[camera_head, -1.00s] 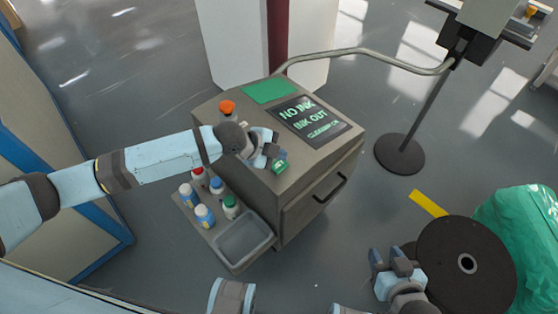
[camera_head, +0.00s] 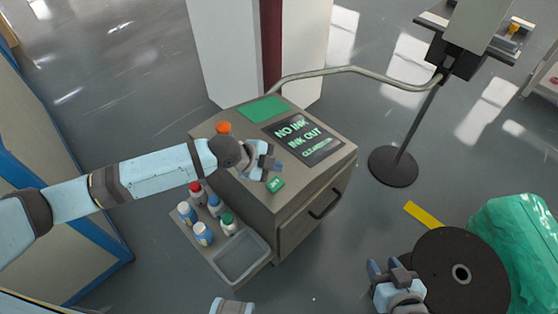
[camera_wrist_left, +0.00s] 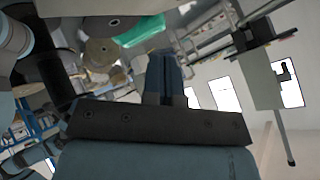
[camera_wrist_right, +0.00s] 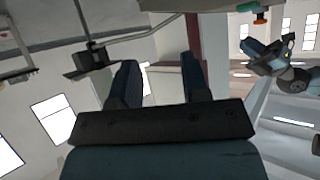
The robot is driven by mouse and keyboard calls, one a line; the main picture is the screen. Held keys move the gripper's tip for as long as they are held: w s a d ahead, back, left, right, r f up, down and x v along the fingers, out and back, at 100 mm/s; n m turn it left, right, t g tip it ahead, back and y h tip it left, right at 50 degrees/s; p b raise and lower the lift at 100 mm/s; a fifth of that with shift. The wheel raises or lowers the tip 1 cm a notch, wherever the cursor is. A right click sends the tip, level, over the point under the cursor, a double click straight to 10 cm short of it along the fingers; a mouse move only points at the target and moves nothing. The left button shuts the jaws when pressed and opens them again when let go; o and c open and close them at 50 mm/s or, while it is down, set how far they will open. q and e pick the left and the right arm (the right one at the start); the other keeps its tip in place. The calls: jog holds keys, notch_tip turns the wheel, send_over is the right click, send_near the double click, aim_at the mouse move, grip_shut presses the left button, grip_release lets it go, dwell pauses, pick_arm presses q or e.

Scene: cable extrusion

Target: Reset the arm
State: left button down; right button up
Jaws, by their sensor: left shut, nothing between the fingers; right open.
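My left arm reaches in from the left in the head view. Its gripper (camera_head: 268,160) is over the top of the grey ink machine (camera_head: 310,188), close to a small green button (camera_head: 274,184). In the left wrist view its fingers (camera_wrist_left: 165,78) are together with nothing between them. My right gripper (camera_head: 384,270) is low at the right in the head view, in front of the black spool. In the right wrist view its two fingers (camera_wrist_right: 155,85) are apart and empty. Contact between the left gripper and the machine cannot be told.
An orange knob (camera_head: 223,128) is beside the left wrist. Several bottles (camera_head: 202,233) stand on a side shelf with a tray (camera_head: 240,258). A black spool (camera_head: 460,290), green bag (camera_head: 510,245) and pole stand (camera_head: 393,166) are at the right.

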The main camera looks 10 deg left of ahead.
pick_arm(q)
jog(key=s+d+f+n+t+h, duration=0.1)
jog(key=s+d+f+n+t, duration=0.15)
jog(key=s+d+n, duration=0.45)
jog(key=s+a+f+n+t+y, duration=0.2)
jog(key=s+a+n+y, duration=0.1)
jog(key=s+a+n, duration=0.35)
jog(key=s+a+f+n+t+y, duration=0.1)
jog(key=s+a+f+n+y, duration=0.15)
jog(key=s+a+n, duration=0.4)
pick_arm(e)
notch_tip(320, 180, down, 4)
pick_arm(q)
notch_tip(320, 180, up, 15)
jog(key=s+a+m+p, duration=0.1)
jog(key=a+m+p, duration=0.1)
jog(key=p, duration=1.6)
jog(key=shift+s+a+f+t, duration=0.15)
jog(key=shift+s+a+t, duration=0.15)
jog(key=shift+t, duration=0.05)
pick_arm(e)
notch_tip(320, 180, up, 15)
jog(key=s+d, duration=0.1)
jog(key=shift+s+d, duration=0.2)
jog(key=shift+d, duration=0.15)
jog(key=shift+f, duration=0.15)
